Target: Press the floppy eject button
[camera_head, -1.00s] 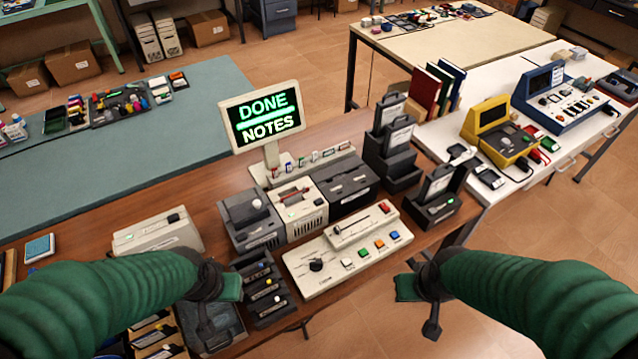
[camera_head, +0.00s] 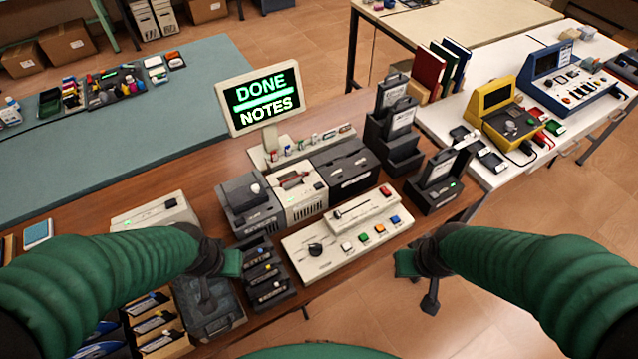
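No part is clearly marked as the floppy eject button. Three box-shaped units stand side by side on the brown table: a dark grey one (camera_head: 249,206), a beige one with a reddish item on top (camera_head: 301,198) and a black one (camera_head: 345,169). A beige box with a dark slot and small green light (camera_head: 155,211) stands to their left, partly behind my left arm. My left gripper (camera_head: 217,277) appears open and empty, left of the black cassette rack (camera_head: 265,272). My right gripper (camera_head: 418,279) appears open and empty, beyond the table's front edge. Neither visibly touches a button.
A beige console (camera_head: 325,262) with a knob, slider and coloured buttons lies between the grippers. A screen (camera_head: 260,97) reading "DONE NOTES" stands behind the units. Black holders (camera_head: 393,146) stand to the right. A grey case (camera_head: 209,312) lies below my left gripper.

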